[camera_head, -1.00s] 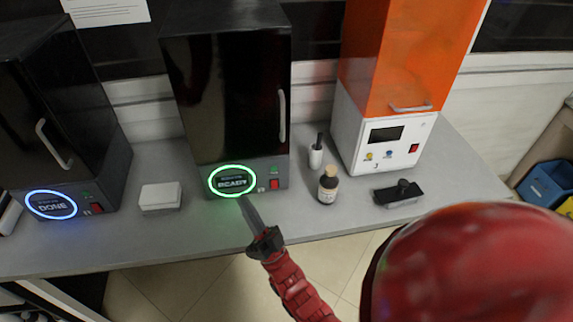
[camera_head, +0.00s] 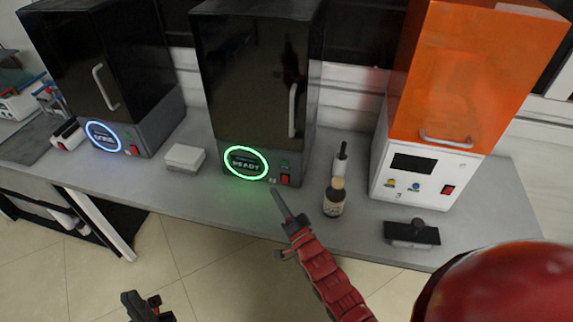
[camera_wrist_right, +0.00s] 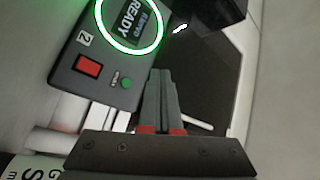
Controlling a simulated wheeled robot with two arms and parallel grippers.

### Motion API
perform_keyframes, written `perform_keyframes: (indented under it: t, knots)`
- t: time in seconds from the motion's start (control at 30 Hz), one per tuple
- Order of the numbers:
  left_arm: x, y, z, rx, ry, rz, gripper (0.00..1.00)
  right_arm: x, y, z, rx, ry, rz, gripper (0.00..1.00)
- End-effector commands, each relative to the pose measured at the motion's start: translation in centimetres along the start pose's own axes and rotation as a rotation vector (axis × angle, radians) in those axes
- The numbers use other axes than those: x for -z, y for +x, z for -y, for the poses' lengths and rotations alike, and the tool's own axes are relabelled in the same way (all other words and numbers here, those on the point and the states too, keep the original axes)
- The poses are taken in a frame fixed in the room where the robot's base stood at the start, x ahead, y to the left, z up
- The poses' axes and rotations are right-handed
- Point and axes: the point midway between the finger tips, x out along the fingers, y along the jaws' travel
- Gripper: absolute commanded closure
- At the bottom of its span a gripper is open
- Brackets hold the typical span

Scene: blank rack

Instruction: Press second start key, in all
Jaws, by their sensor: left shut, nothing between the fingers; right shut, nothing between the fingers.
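The second machine is the black cabinet (camera_head: 250,80) in the middle, with a glowing green ring reading READY (camera_head: 246,163). Right of the ring, its panel has a small green key (camera_head: 285,164) above a red rocker switch (camera_head: 285,180). The right wrist view shows the green key (camera_wrist_right: 125,84), the red switch (camera_wrist_right: 88,65), a label 2 and part of the ring. My right gripper (camera_head: 276,195) is shut and empty, its tips in front of and just below this panel. In the wrist view its fingers (camera_wrist_right: 162,75) point beside the green key, apart from it in the picture. My left gripper (camera_head: 146,304) is shut at the bottom edge, away from the bench.
The first black machine (camera_head: 95,70) at left has a blue ring reading DONE. A white and orange machine (camera_head: 430,178) stands at right. A white box (camera_head: 185,158), a brown bottle (camera_head: 334,198), a white bottle (camera_head: 341,162) and a black device (camera_head: 411,233) stand on the grey bench (camera_head: 220,205).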

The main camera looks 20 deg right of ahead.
Motion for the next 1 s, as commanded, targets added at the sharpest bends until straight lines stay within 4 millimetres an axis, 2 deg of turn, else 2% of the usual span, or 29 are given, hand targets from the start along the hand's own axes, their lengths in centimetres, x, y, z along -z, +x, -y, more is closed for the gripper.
perform_keyframes:
  t: [0.17,0.37,0.63,0.7,1.0]
  knots:
    - [0.0,-0.1,0.0,0.0,0.0,0.0,1.0,0.1,0.2,-0.1,0.001,-0.002,0.0,1.0]
    - [0.0,-0.3,0.0,0.0,0.0,0.0,1.0,1.1,1.6,-0.9,0.005,-0.004,-0.002,1.0]
    - [-0.2,-1.3,-0.1,0.0,0.0,0.0,1.0,3.0,4.3,-3.0,0.004,-0.004,-0.002,1.0]
    - [-0.4,-2.3,-0.1,0.0,0.0,0.0,1.0,3.2,4.7,-3.8,0.004,-0.005,-0.001,1.0]
    - [-0.6,-3.4,-0.2,0.0,0.0,0.0,1.0,4.4,6.0,-4.5,0.001,-0.002,-0.001,1.0]
